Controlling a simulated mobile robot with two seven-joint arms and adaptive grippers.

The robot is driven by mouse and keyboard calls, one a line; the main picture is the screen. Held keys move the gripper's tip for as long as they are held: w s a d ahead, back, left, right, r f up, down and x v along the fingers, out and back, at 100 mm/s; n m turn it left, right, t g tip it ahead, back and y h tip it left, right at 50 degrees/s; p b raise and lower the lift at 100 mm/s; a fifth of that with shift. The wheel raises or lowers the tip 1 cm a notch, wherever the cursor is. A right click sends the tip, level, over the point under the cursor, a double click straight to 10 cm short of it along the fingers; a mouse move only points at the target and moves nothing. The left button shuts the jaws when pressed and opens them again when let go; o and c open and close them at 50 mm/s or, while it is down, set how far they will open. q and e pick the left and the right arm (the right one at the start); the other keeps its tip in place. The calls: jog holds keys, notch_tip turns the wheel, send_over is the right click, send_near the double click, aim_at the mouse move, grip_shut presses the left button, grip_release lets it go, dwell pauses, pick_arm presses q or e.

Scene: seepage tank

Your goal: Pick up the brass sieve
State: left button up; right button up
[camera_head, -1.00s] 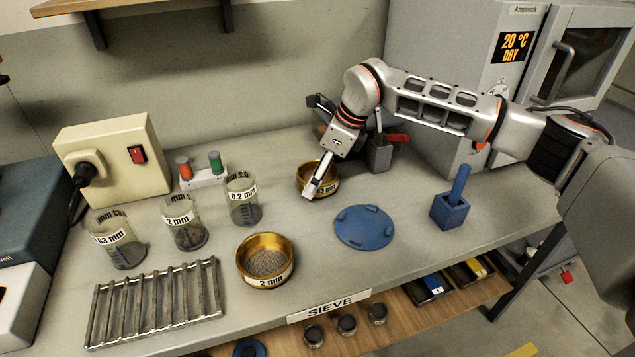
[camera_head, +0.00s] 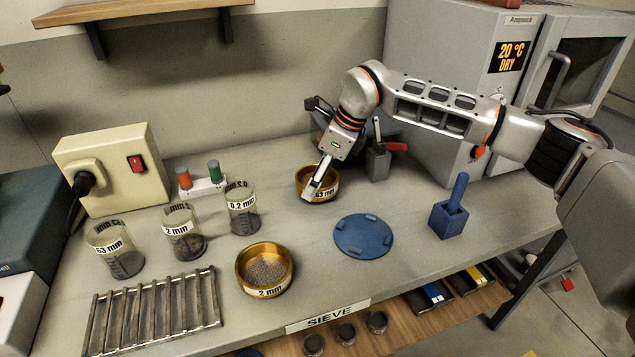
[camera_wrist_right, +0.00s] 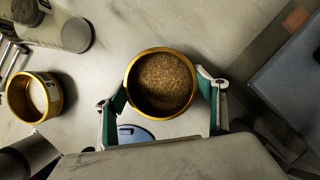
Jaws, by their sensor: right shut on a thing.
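A brass sieve with a "63 mm" label (camera_head: 302,189) stands near the back of the bench. It also shows in the right wrist view (camera_wrist_right: 161,114), with brown grains inside. My right gripper (camera_head: 320,180) is shut on this sieve, one finger on each side of its wall in the right wrist view (camera_wrist_right: 165,92). I cannot tell whether its base is clear of the bench. A second brass sieve, labelled "2 mm" (camera_head: 265,291), stands at the front with grey grains in it, apart from the gripper. My left gripper is not in view.
A blue disc (camera_head: 363,236) lies right of the sieves. Labelled beakers (camera_head: 183,233) and a metal rack (camera_head: 155,311) are on the left. A blue holder (camera_head: 448,221) stands on the right. A grey oven (camera_head: 440,60) and a grey block with a red-handled tool (camera_head: 378,164) are behind.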

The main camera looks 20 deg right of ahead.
notch_tip(320, 180, up, 18)
jog(key=p, duration=0.1)
jog(key=shift+r, duration=0.25)
jog(key=shift+f, duration=0.1)
dwell(1.0)
